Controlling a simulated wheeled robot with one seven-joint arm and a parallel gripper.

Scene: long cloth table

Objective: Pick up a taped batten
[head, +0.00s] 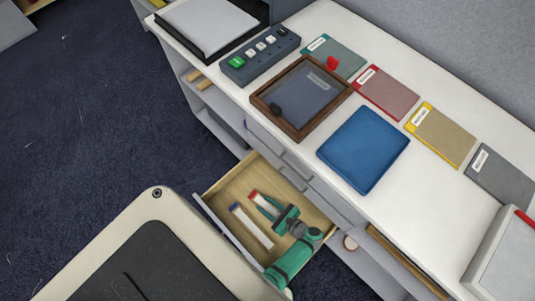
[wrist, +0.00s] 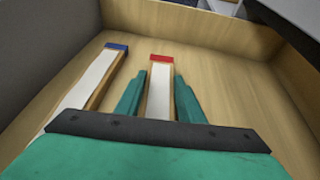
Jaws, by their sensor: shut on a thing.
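A pale batten with red tape on its end (head: 253,195) lies in the open wooden drawer (head: 225,190). It also shows in the wrist view (wrist: 161,60). A second pale batten with blue tape on its end (head: 251,227) lies to its left, and it also shows in the wrist view (wrist: 92,80). My gripper (head: 268,205) reaches down into the drawer. In the wrist view, its green fingers (wrist: 160,78) stand on both sides of the red-taped batten and are shut on it. The batten's near part is hidden behind the gripper body.
The white tabletop above the drawer holds a wooden-framed box (head: 258,100), a blue tray (head: 364,149), a button panel (head: 260,55) and several coloured folders. The drawer walls surround my gripper closely. Dark carpet (head: 90,120) is clear at the left.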

